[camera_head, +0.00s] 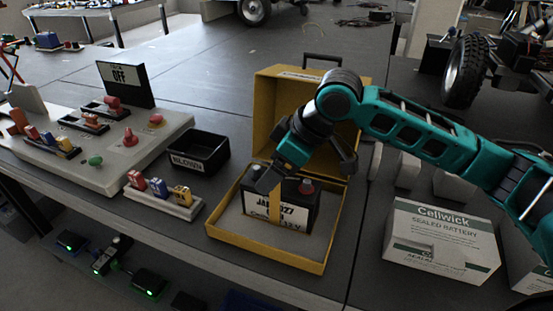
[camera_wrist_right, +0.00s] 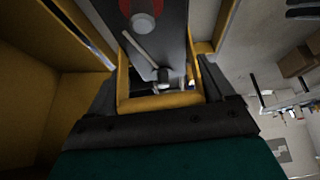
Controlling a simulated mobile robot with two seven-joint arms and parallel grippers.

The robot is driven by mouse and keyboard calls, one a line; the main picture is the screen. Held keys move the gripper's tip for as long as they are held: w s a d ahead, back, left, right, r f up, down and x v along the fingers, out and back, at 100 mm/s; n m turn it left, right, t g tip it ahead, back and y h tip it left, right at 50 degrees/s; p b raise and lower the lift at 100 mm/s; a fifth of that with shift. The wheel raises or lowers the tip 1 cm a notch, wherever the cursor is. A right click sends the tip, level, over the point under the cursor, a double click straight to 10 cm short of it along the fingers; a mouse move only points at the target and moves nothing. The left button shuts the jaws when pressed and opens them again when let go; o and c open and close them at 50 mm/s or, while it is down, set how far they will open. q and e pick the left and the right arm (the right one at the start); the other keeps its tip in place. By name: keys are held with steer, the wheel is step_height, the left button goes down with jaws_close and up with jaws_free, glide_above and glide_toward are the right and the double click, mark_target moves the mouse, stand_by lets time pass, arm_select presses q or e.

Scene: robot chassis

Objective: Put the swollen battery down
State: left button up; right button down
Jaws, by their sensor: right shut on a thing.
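The battery (camera_head: 295,211) is black with a white label, a red terminal cap and a yellow strap over it. It stands upright within the lower half of an open yellow case (camera_head: 311,266). I cannot tell whether its base touches the case floor, nor see a clear bulge. My right gripper (camera_head: 266,179) reaches over the battery's top from the right, shut on its yellow strap. In the right wrist view the strap (camera_wrist_right: 160,102) lies between the fingers, with the dark battery top (camera_wrist_right: 155,45) beyond. My left gripper is out of view.
The case lid (camera_head: 285,100) stands open behind. A small black bin (camera_head: 200,153) and a fuse strip (camera_head: 163,199) are to the left, by a switch panel (camera_head: 128,165). A white Cellwick battery box (camera_head: 440,240) stands right. Bare grey bench lies between case and box.

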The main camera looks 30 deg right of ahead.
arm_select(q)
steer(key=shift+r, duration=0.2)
arm_select(e)
steer(key=shift+w+r, duration=0.1)
steer(key=shift+r, duration=0.15)
steer(key=shift+c, duration=1.1)
jaws_free()
steer(key=shift+f, duration=0.3)
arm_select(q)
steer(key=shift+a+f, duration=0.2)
arm_select(e)
steer(key=shift+o, duration=1.1)
arm_select(q)
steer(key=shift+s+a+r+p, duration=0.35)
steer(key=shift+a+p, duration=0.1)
steer(key=shift+p, duration=0.8)
arm_select(e)
steer(key=v, duration=1.2)
steer(key=shift+r, duration=0.15)
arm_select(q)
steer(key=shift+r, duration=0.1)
arm_select(e)
steer(key=shift+s, duration=0.25)
